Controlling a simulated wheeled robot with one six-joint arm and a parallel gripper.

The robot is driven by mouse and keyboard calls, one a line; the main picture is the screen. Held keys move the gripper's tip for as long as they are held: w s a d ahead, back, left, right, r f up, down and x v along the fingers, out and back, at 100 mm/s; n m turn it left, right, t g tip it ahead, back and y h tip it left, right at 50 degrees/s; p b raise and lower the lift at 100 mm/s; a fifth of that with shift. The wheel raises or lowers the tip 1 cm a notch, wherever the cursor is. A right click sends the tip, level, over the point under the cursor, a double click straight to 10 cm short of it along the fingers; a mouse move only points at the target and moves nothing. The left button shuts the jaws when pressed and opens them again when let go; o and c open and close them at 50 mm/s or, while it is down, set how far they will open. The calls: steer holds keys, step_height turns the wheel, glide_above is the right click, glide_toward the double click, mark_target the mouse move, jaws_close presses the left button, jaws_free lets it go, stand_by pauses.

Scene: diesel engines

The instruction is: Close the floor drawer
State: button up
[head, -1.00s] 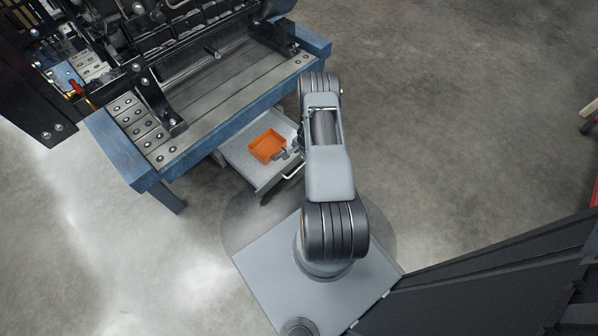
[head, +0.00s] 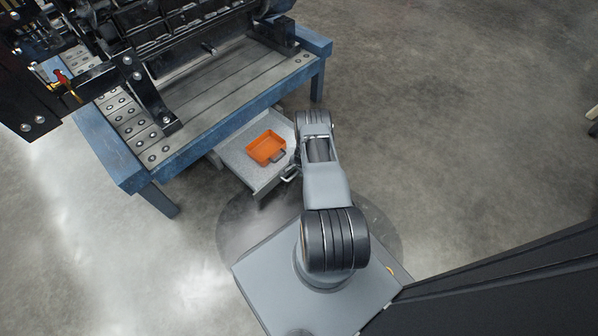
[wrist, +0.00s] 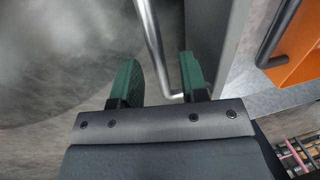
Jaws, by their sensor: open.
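The floor drawer (head: 237,158) is pulled out from under the blue workbench in the head view. Its metal handle (head: 290,173) is on its front, near the end of my arm. In the wrist view the handle bar (wrist: 152,45) runs down between the two green fingertips of my gripper (wrist: 162,82). The gripper is open around the bar, with a gap on the left side. The drawer front (wrist: 205,35) is just beyond the right finger. In the head view my arm hides the gripper.
An orange bin (head: 265,148) with a dark handle sits in the drawer, and shows at the right of the wrist view (wrist: 298,50). The blue workbench (head: 120,160) carries an engine (head: 150,30). Open concrete floor (head: 430,120) lies to the right.

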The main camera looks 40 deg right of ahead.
steer(key=shift+f, duration=0.2)
steer(key=shift+c, duration=0.4)
jaws_close()
